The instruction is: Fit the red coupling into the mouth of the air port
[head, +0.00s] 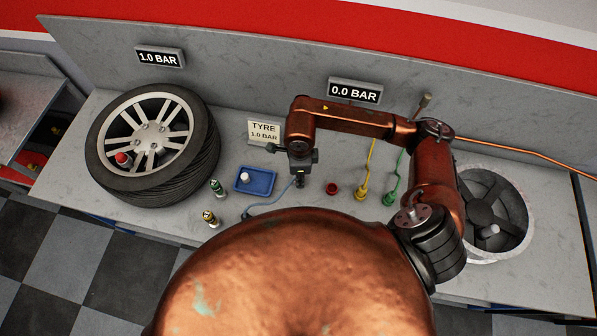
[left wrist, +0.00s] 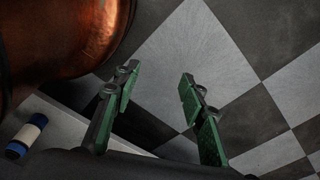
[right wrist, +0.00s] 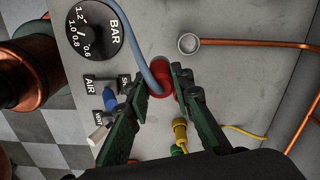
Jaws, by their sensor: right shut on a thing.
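My right gripper (head: 299,178) points down over the bench. In the right wrist view its fingers (right wrist: 162,78) are shut on the red coupling (right wrist: 164,72), with a blue hose (right wrist: 146,60) running to it. The fingers and hose cover part of the coupling. A round, pale-rimmed mouth, which looks like the air port (right wrist: 188,43), ends a copper pipe just beyond the fingertips, up and right of the coupling. The two look apart. The head view hides the port. My left gripper (left wrist: 158,100) is open and empty above the checkered floor.
A red ring (head: 332,188) and yellow (head: 361,193) and green (head: 389,199) fittings stand right of my gripper. A blue tray (head: 255,181) and a wheel (head: 150,145) lie left. A BAR dial (right wrist: 94,30) and blue lever (right wrist: 110,99) sit beside the port.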

